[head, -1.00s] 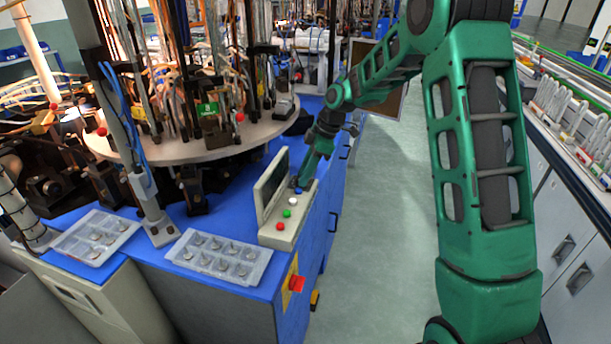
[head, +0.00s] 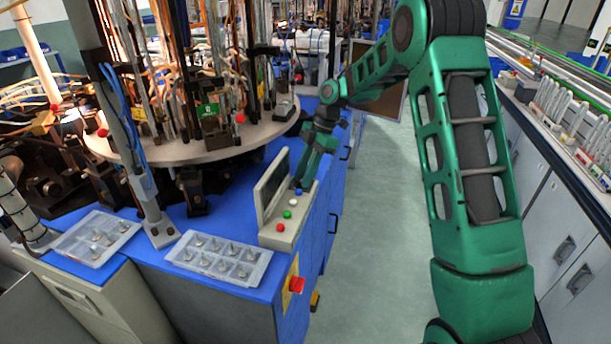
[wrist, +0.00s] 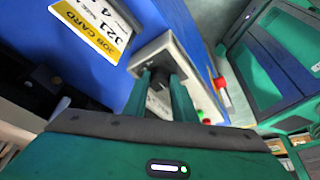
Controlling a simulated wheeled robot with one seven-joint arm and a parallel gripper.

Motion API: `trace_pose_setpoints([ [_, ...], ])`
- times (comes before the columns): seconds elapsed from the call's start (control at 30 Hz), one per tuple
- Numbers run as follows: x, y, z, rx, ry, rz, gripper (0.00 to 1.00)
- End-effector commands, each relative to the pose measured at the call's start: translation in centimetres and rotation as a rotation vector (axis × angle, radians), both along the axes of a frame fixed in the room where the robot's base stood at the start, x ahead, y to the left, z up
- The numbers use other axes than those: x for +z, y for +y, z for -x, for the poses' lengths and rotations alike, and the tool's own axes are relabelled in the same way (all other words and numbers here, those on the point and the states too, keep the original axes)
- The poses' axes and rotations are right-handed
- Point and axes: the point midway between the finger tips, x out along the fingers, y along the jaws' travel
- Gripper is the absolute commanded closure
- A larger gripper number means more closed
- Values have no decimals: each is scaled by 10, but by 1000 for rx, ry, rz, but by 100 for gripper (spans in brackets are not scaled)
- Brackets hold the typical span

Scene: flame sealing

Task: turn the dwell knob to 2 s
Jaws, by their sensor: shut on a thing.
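The dwell knob (wrist: 158,78) is a dark knob on the light grey control box (wrist: 140,58), seen between my fingers in the wrist view. My gripper (wrist: 162,82) is shut on it, one green finger on each side. In the head view my gripper (head: 300,184) points down at the far end of the same control box (head: 272,238). There the knob is hidden by the fingers. The knob's pointer and scale cannot be read, so its setting cannot be told.
Beside my gripper are a blue button (head: 298,192), a white one (head: 294,201), a green one (head: 287,214) and a red one (head: 280,228). A dark screen (head: 272,184) stands along the box's left. A yellow job card (wrist: 92,28) lies close by.

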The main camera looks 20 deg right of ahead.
Motion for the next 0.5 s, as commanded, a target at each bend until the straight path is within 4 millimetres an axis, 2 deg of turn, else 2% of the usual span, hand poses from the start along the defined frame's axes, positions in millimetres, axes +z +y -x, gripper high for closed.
trace_pose_setpoints([
  [0.23, 0, 1, 1, 4, 3, -1, 98],
  [0.27, 0, 1, 1, 4, 3, -1, 68],
  [0.5, 0, 1, 1, 2, 2, -1, 68],
])
